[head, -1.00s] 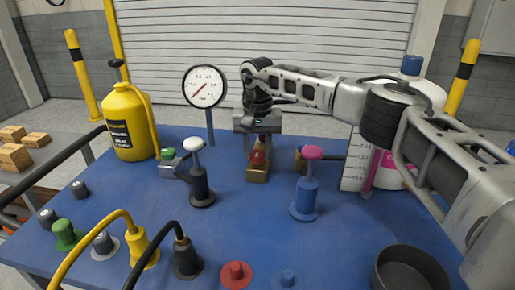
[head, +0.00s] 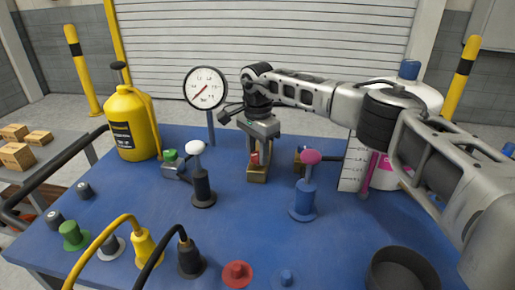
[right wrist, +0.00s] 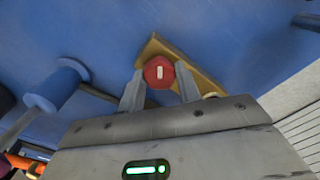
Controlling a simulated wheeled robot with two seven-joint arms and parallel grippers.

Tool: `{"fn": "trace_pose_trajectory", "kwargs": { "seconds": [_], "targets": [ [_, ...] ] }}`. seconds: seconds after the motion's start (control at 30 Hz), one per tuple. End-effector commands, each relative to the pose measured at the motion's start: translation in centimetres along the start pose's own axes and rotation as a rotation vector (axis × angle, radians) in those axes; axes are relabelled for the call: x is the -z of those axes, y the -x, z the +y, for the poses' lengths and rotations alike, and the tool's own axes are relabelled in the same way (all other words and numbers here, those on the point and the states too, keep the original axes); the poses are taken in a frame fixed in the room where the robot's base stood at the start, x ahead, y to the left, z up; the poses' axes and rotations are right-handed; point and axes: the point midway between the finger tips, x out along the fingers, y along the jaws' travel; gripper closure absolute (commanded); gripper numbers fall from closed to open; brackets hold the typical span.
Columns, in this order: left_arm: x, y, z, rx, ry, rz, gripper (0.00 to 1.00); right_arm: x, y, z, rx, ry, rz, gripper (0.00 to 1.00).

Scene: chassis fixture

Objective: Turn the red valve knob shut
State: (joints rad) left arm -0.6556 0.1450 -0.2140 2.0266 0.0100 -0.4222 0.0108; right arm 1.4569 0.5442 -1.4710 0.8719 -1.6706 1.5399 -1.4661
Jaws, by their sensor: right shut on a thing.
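The red valve knob (head: 254,158) sits on top of a brass valve block (head: 257,175) at the back middle of the blue table. In the right wrist view the knob (right wrist: 159,73) is a red faceted cap with a short white mark. The mark points roughly up and down the picture, while the brass body (right wrist: 187,61) lies slantwise beneath. My right gripper (head: 257,153) points down over the valve, its two fingers (right wrist: 160,84) closed on opposite sides of the knob. The fingers partly hide the knob in the head view. My left gripper is not in view.
A round gauge (head: 205,88) stands behind left. A white-topped black valve (head: 202,185) is left of the brass block, and a pink-topped blue one (head: 305,190) is right. A yellow bottle (head: 130,125) stands farther left. Cabled plugs (head: 145,248) and a dark bowl (head: 400,270) are nearer.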

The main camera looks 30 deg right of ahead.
Motion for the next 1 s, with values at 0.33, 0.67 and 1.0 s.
{"fn": "trace_pose_trajectory", "kwargs": {
  "seconds": [0.33,0.67,1.0],
  "targets": [
    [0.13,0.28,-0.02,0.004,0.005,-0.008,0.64,0.10,0.19,-0.06,0.003,-0.321,0.001,0.89],
    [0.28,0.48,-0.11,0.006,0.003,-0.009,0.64,0.15,0.18,-0.06,0.004,-0.549,0.003,0.89],
    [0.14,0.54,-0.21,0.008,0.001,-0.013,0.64,0.18,0.16,-0.06,0.004,-0.649,0.003,0.89]
  ]
}}
